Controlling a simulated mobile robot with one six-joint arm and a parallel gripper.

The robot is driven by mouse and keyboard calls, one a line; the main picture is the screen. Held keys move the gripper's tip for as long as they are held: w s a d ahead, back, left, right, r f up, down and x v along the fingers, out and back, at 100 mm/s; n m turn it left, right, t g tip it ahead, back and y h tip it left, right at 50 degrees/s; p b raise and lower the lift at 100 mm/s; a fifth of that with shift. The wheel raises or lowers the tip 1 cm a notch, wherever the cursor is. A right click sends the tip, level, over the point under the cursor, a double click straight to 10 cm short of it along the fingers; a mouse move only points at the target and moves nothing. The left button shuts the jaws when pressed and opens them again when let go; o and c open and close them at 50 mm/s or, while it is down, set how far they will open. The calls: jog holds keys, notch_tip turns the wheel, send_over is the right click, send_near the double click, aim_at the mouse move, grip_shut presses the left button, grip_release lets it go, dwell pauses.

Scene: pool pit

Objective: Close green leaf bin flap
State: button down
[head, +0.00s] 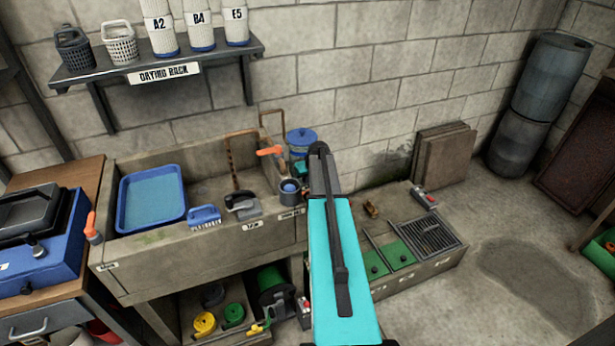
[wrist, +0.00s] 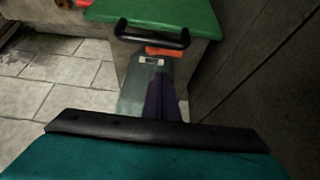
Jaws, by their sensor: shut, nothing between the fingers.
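In the wrist view, a green panel (wrist: 165,14) with a black bar handle (wrist: 152,34) tops a grey bin-like body, probably the leaf bin and its flap. I cannot tell whether the panel lies fully closed. My gripper (wrist: 155,62) is shut and empty, with its tip in front of the grey body, just below the handle in the picture. I cannot tell whether it touches. In the head view my turquoise arm stands in the middle and I cannot make out the gripper. A green crate-like thing (head: 598,258) is cut off at the right edge.
An orange-red piece (wrist: 165,51) shows below the handle. A dark wall or panel (wrist: 245,75) rises close on the right. Pale tiled floor (wrist: 50,85) is open on the left. In the head view, a low bench has green lids (head: 399,254) and a grate (head: 425,236).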

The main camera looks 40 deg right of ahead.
jog(key=shift+s+a+f+p, duration=0.15)
jog(key=shift+s+a, duration=0.1)
jog(key=shift+s, duration=0.35)
jog(key=shift+s+a+p, duration=0.1)
jog(key=shift+s+a, duration=0.15)
jog(key=shift+s, duration=0.4)
jog(key=shift+s+a+f+p, duration=0.15)
jog(key=shift+s+a, duration=0.1)
jog(key=shift+s, duration=0.35)
jog(key=shift+s, duration=0.1)
